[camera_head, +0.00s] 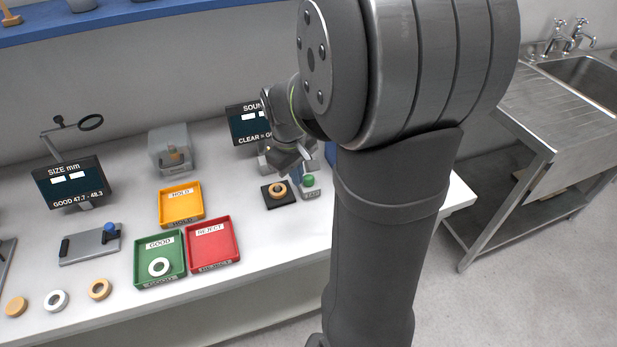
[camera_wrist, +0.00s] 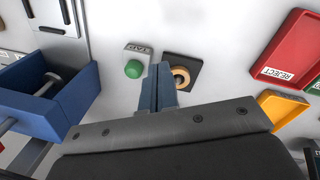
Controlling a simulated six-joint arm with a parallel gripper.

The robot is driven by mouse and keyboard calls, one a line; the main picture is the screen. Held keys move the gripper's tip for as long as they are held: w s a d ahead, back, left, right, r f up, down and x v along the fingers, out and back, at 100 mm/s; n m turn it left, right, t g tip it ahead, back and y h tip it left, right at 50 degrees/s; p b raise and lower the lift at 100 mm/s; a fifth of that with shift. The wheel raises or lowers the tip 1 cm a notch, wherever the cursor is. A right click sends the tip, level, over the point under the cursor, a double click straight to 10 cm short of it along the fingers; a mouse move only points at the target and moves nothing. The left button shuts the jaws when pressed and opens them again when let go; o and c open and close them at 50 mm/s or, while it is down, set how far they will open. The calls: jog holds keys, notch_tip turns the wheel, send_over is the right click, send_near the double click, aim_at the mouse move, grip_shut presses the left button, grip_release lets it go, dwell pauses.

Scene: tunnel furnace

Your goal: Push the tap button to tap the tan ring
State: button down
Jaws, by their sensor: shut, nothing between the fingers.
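The tan ring (camera_head: 277,190) lies on a small black pad (camera_head: 268,204) at the right part of the bench. In the wrist view the ring (camera_wrist: 182,77) is partly covered by my fingers. The green tap button (camera_head: 308,180) sits on a small grey block labelled TAP, just right of the pad. In the wrist view the button (camera_wrist: 133,69) is left of my fingertips. My gripper (camera_wrist: 159,66) is shut and empty, its tips between the button and the ring in that view. In the head view my gripper (camera_head: 304,152) is above the button, partly hidden by my arm.
A SOUND screen (camera_head: 246,122) stands behind the pad, partly hidden by my arm. A blue bin (camera_wrist: 75,92) shows left of my gripper. Red REJECT (camera_head: 213,244), yellow HOLD (camera_head: 181,203) and green GOOD (camera_head: 140,262) trays are to the left. A white ring lies in GOOD.

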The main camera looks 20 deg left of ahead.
aim_at(306, 180)
jog(key=w+r+n+t, duration=0.5)
jog(key=n+t, duration=0.3)
jog(key=n, duration=0.3)
jog(key=shift+w+a+r+h, duration=0.2)
jog(key=shift+w+a+h, duration=0.2)
jog(key=shift+w, duration=0.2)
jog(key=shift+f, duration=0.15)
jog(key=shift+f, duration=4.3)
jog(key=shift+f, duration=0.4)
